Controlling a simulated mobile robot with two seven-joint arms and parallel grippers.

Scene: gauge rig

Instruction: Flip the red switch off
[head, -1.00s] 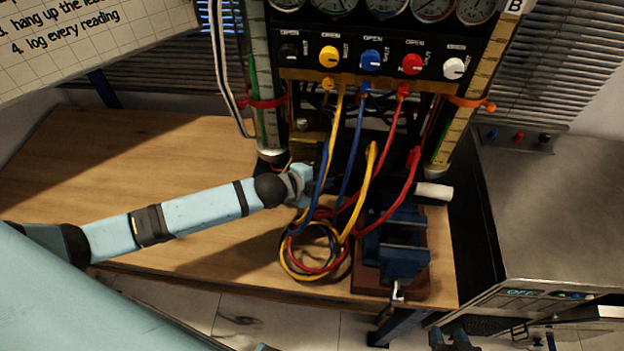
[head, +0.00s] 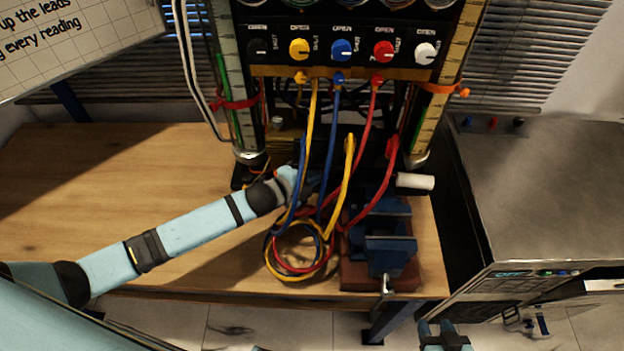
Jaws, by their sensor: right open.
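A small red switch (head: 493,122) stands between a blue one and a black one on the back top of the metal cabinet (head: 550,200) at the right. It is too small to tell which way its lever lies. A red knob (head: 384,51) also sits on the gauge panel, in a row of coloured knobs. My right gripper (head: 437,328) is open at the bottom edge, in front of and well below the switches, touching nothing visible. My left gripper (head: 305,182) is among the hanging hoses by the rig; its fingers are mostly hidden.
Yellow, blue and red hoses (head: 345,185) hang from the panel to a coil on the wooden bench (head: 100,170). A blue vise (head: 390,250) and a white-ended handle (head: 415,181) stand near the bench's right end. The cabinet top is mostly clear.

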